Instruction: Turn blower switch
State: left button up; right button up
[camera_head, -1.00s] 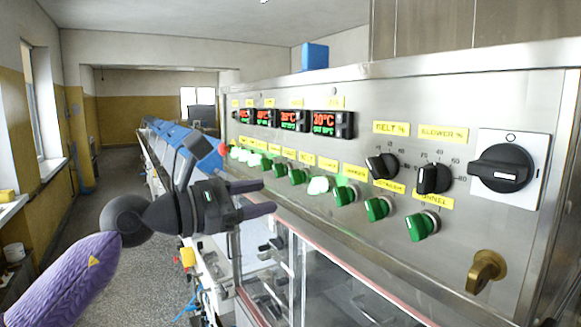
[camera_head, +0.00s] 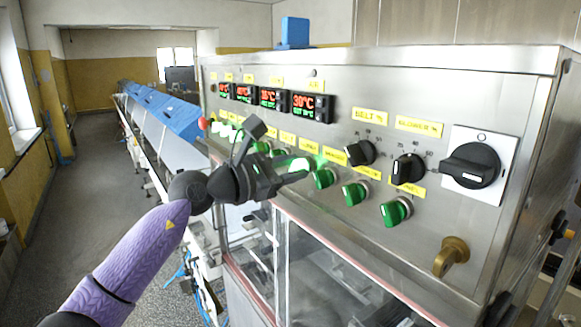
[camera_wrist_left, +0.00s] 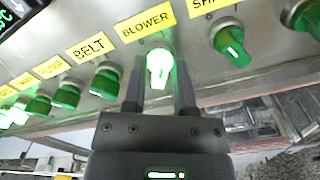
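The blower switch is a green knob, brightly lit, under the yellow BLOWER label (camera_wrist_left: 146,25) in the left wrist view (camera_wrist_left: 160,66). In the head view it is the glowing knob (camera_head: 300,165) in the lower row of the steel panel, partly behind my gripper. My left gripper (camera_wrist_left: 159,88) has one finger on each side of the knob, with narrow gaps showing, so it looks open around it. In the head view the left gripper (camera_head: 290,178) is up at the panel, and its fingers partly overlap the switch row. My right gripper is not in view.
Neighbouring green knobs sit close on both sides: the BELT knob (camera_wrist_left: 105,80) and another knob (camera_wrist_left: 232,45). Black dials (camera_head: 408,168), a large rotary switch (camera_head: 470,166) and a brass handle (camera_head: 451,256) are further right. A clear-windowed cabinet (camera_head: 330,270) lies below the panel.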

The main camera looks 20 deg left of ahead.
pick_arm(q)
grip_shut()
jog(key=n+p, duration=0.4)
jog(key=n, duration=0.1)
jog(key=shift+r+n, duration=0.15)
jog(key=shift+n, duration=0.25)
jog(key=n+p, duration=0.3)
jog(key=shift+a, duration=0.1)
jog(key=shift+n+p, duration=1.05)
jog(key=shift+n, duration=0.45)
jog(key=shift+o, duration=2.2)
grip_release()
jog(key=shift+w+f, duration=0.1)
jog(key=shift+f, duration=0.1)
